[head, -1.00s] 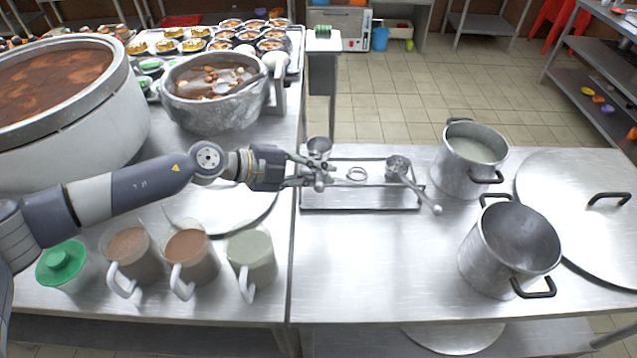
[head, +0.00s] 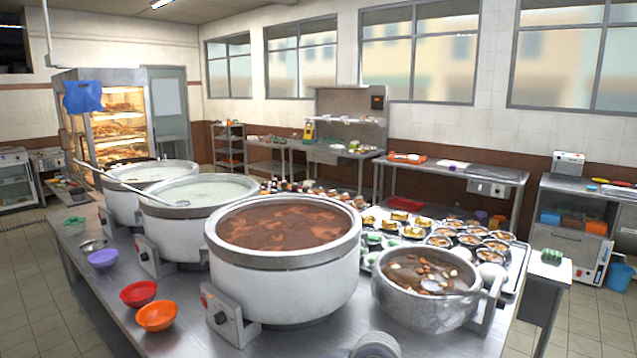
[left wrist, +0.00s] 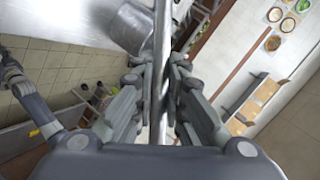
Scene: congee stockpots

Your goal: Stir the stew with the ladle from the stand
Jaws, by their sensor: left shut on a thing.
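The large white pot (head: 285,285) holds reddish-brown stew (head: 285,228) and stands in the middle of the head view. A smaller grey pot (head: 425,312) to its right also holds brown stew with chunks. My left gripper (left wrist: 163,75) shows in the left wrist view, shut on the thin metal handle of the ladle (left wrist: 161,25). The ladle's bowl cannot be made out for certain. In the head view only a bit of my arm shows at the bottom edge, and the left gripper is out of frame. The ladle stand is not in the head view.
Two more white pots with pale contents (head: 200,190) stand to the left; a long ladle (head: 130,188) rests across them. Red (head: 138,293) and orange (head: 157,315) bowls lie near the table's left edge. A tray of small dishes (head: 522,250) stands behind the grey pot.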

